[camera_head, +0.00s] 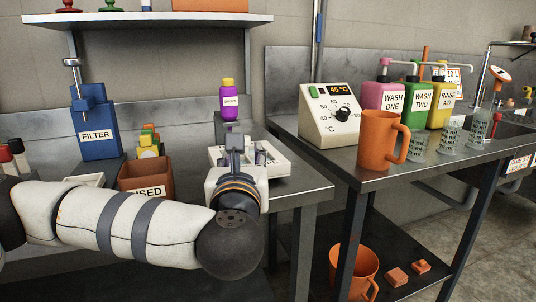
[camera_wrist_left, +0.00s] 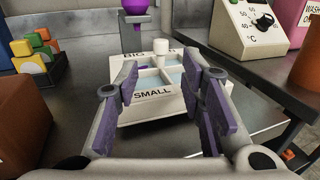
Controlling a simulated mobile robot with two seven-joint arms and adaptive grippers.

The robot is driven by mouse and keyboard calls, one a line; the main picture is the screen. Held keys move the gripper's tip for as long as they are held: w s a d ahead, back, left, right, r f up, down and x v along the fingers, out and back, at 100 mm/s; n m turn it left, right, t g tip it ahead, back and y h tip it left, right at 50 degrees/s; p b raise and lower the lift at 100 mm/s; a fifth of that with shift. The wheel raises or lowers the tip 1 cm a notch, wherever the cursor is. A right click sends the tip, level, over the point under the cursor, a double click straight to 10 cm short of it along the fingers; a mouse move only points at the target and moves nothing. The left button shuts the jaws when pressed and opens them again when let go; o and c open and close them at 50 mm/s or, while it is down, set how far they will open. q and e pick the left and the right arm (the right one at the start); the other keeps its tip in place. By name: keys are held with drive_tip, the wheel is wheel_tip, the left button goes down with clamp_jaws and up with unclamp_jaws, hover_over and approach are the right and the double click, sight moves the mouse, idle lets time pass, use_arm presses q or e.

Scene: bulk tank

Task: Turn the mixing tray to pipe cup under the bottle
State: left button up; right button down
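The mixing tray (camera_head: 278,164) is white and stands on the grey bench; in the wrist view it (camera_wrist_left: 146,110) shows divided compartments, a SMALL label on the near side, a partly hidden BIG label on the far side, and a white upright peg (camera_wrist_left: 161,47). The purple bottle (camera_head: 229,106) with a yellow cap is held upside above the tray's far side; its purple lower part (camera_wrist_left: 135,6) shows in the wrist view. My left gripper (camera_head: 237,148) is open at the tray's near side, its fingers (camera_wrist_left: 160,72) apart with nothing between them. My right gripper is out of view.
A brown USED bin (camera_head: 146,178), coloured blocks (camera_head: 149,143) and a blue FILTER unit (camera_head: 95,125) stand left. A temperature box (camera_head: 333,115) and an orange mug (camera_head: 381,140) stand on the right bench. A shelf (camera_head: 150,19) hangs above.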

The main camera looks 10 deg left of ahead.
sight(246, 152)
use_arm(q)
drive_tip(key=x, duration=1)
clamp_jaws()
